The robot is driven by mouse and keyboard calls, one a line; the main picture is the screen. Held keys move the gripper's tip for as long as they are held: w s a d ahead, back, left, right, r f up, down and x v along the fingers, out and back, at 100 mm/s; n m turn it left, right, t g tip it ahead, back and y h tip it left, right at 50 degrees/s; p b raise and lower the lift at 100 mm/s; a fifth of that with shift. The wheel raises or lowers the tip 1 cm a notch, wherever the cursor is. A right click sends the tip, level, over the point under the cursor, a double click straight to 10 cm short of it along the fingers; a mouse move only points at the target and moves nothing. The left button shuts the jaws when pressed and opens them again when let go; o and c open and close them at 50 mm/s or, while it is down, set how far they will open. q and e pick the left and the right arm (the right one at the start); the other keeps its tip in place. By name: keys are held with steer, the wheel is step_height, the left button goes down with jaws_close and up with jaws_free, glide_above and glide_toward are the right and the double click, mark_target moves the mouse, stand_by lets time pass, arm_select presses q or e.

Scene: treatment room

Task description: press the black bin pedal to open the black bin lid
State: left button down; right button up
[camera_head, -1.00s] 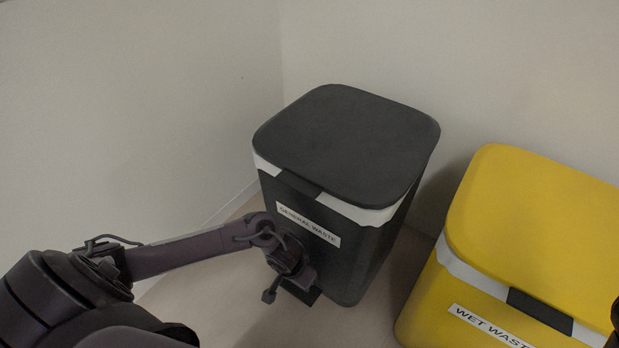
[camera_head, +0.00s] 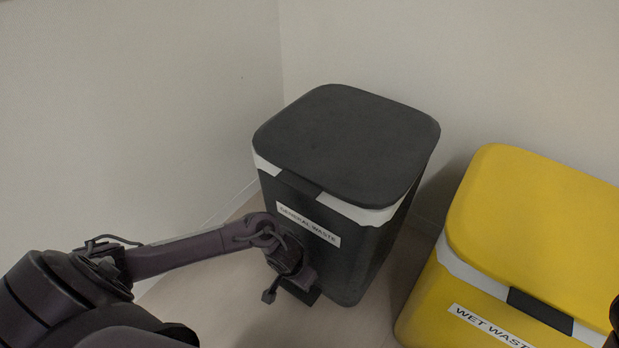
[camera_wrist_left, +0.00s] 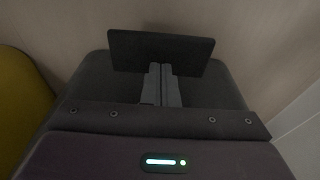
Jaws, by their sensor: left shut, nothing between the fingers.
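The black bin (camera_head: 345,245), labelled GENERAL WASTE, stands upright by the wall in the head view. Its black lid (camera_head: 345,145) is down and closed. The black pedal (camera_head: 303,293) sticks out low at its front, mostly hidden by my left wrist. In the left wrist view the pedal (camera_wrist_left: 160,46) is a wide dark plate. My left gripper (camera_wrist_left: 161,70) is shut and empty, its fingertips at the pedal's near edge. I cannot tell whether they touch it.
A yellow bin (camera_head: 540,225) labelled WET WASTE stands to the right of the black bin, with its lid closed and a narrow gap between them. Walls close off the back and left. Some bare floor (camera_head: 235,305) shows in front of the black bin.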

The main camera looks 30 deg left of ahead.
mark_target(298, 289)
arm_select(q)
steer(key=shift+s+f+b, duration=0.1)
steer(key=shift+f+b, duration=0.55)
steer(key=shift+f, duration=0.65)
steer(key=shift+s+b+x, duration=0.15)
steer(key=shift+b+x, duration=0.25)
steer(key=shift+x, duration=0.3)
steer(key=shift+s+b+x, duration=0.15)
steer(key=shift+b+x, duration=0.2)
steer(key=shift+x, duration=0.35)
